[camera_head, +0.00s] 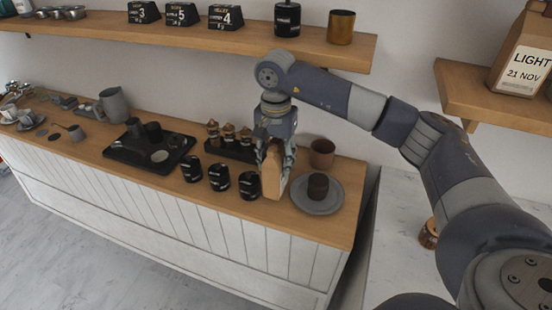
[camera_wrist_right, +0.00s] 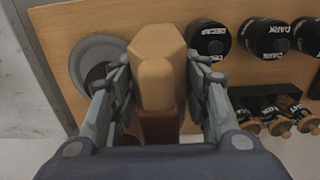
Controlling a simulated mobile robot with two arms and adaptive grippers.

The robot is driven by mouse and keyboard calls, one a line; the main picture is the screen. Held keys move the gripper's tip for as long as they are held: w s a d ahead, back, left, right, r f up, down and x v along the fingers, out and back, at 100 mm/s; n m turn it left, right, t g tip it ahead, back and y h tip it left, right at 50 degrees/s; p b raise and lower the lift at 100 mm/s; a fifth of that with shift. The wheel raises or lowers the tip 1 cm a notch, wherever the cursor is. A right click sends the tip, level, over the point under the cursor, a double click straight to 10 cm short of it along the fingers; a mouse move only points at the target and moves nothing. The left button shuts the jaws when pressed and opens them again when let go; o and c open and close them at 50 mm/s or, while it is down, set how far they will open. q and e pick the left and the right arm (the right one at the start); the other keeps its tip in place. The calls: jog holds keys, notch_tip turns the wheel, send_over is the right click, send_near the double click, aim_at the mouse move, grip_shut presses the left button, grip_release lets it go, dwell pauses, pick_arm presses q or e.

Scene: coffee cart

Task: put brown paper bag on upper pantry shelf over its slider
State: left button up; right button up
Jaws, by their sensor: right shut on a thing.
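My right gripper (camera_head: 275,165) points down over the front right part of the wooden counter, shut on a small tan block-shaped item that I take to be the brown paper bag (camera_head: 272,178). In the right wrist view the bag (camera_wrist_right: 158,60) sits between the two fingers of the gripper (camera_wrist_right: 160,95). I cannot tell whether its bottom touches the counter. The upper shelf (camera_head: 190,35) runs along the wall. A second shelf (camera_head: 475,95) at the right bears a large brown bag (camera_head: 522,55) labelled LIGHT, 21 NOV. I cannot make out a slider. My left gripper is out of view.
Black canisters (camera_head: 220,177) stand left of the held bag; a grey plate (camera_head: 331,201) with a brown cup (camera_head: 318,186) is to its right. Another brown cup (camera_head: 322,152) stands behind. The upper shelf carries number signs (camera_head: 181,14), a black canister (camera_head: 287,18) and a gold tin (camera_head: 341,27).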

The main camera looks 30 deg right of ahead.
jog(key=shift+w+d+f, duration=0.15)
jog(key=shift+w+d, duration=0.45)
jog(key=shift+w, duration=0.25)
notch_tip(320, 180, down, 2)
jog(key=shift+s+f+p, duration=0.1)
jog(key=shift+f+p, duration=0.15)
jog(key=shift+p, duration=0.85)
jog(key=shift+f, duration=0.5)
jog(key=shift+f+b, duration=0.2)
jog(key=shift+b, duration=0.1)
jog(key=o, duration=1.3)
jog(key=shift+r, duration=0.1)
jog(key=shift+c, duration=0.2)
